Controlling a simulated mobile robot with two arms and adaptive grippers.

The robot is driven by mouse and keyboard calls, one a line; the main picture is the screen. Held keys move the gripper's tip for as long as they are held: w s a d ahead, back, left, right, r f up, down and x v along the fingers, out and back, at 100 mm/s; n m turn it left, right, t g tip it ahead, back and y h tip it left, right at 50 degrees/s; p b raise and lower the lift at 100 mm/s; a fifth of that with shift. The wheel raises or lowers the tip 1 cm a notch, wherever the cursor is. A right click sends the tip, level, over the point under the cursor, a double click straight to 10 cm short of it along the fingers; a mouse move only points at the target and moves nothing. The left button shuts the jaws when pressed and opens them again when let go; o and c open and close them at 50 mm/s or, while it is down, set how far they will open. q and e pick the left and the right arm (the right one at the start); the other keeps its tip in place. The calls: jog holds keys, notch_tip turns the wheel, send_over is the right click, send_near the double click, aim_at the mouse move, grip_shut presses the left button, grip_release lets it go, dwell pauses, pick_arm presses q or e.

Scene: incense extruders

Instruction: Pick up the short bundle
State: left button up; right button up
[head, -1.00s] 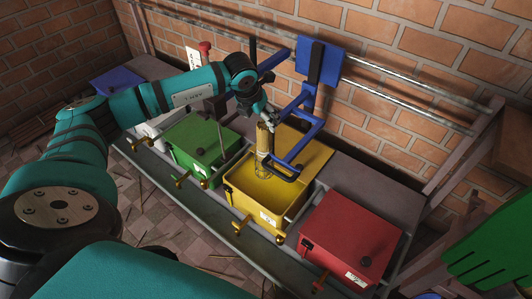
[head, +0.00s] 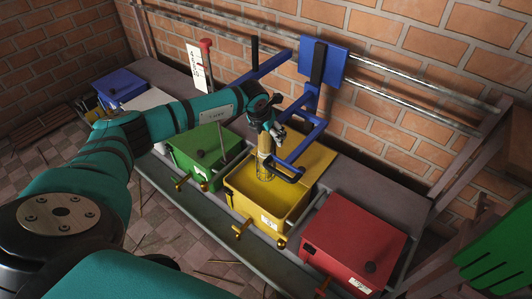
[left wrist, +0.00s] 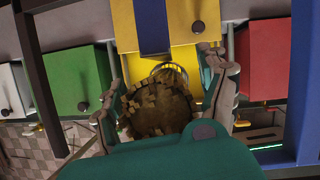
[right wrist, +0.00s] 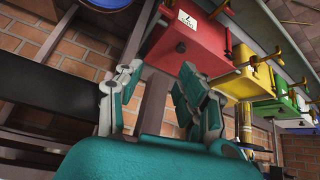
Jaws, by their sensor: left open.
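The short bundle (head: 264,145) is a tan, upright bunch of sticks standing in the open yellow box (head: 236,194), with a wire holder (head: 265,172) around its lower part. In the left wrist view the round end of the bundle (left wrist: 160,112) faces the camera. My left gripper (head: 272,130) is open at the top of the bundle. Its two fingers lie on either side of the bundle in the left wrist view (left wrist: 170,95); contact is not clear. My right gripper (right wrist: 160,85) is open and empty, away from the bundle.
A blue frame (head: 300,150) hangs close to the right of the bundle. A closed green box (head: 205,148) stands left and a closed red box (head: 352,238) right. A brick wall with metal rails (head: 410,92) is behind.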

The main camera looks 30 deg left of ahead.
pick_arm(q)
jog(key=shift+c, duration=0.4)
grip_shut()
jog(key=shift+r, duration=0.1)
